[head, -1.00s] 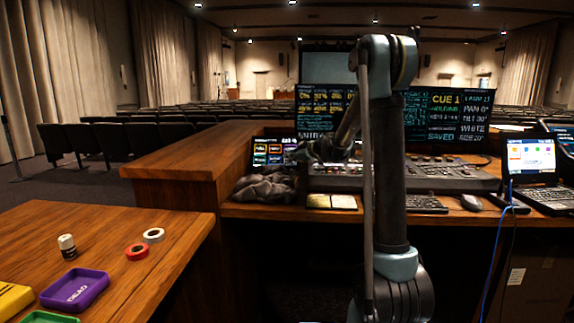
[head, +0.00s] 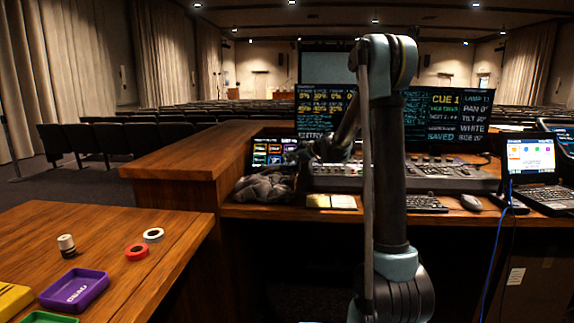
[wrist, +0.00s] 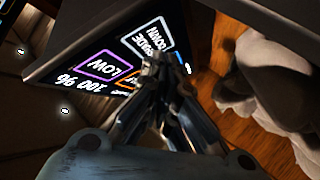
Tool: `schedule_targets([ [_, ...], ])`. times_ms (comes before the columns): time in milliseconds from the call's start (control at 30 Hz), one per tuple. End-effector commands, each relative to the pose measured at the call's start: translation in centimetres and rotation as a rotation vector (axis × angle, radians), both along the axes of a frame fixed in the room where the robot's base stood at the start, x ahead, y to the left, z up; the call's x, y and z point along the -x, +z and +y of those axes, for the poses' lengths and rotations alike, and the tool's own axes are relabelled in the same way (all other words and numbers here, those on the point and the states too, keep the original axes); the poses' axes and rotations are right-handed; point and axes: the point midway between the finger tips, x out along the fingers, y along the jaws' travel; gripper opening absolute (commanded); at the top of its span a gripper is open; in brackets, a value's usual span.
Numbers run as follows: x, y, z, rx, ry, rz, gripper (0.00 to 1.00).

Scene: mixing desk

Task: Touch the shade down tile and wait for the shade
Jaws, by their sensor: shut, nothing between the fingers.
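The touch panel (head: 271,150) stands at the left end of the mixing desk, its screen lit with coloured tiles. In the wrist view the panel shows tilted, with the white-outlined SHADE DOWN tile (wrist: 148,41) and the purple LOW tile (wrist: 105,68). An orange-edged tile (wrist: 125,79) is partly hidden behind my fingers. My gripper (wrist: 163,66) is shut and empty. Its fingertips show at the near edge of the SHADE DOWN tile; I cannot tell whether they touch the glass. In the head view my gripper (head: 300,154) is small and dark beside the panel.
The mixing console (head: 400,176) and monitors (head: 446,115) stand to the right. A raised wooden side (head: 190,165) bounds the desk's left.

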Motion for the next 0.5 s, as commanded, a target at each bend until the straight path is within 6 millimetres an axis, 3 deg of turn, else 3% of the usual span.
schedule_targets([
  [500,-0.40,-0.16,0.05,0.000,0.000,0.000,0.00],
])
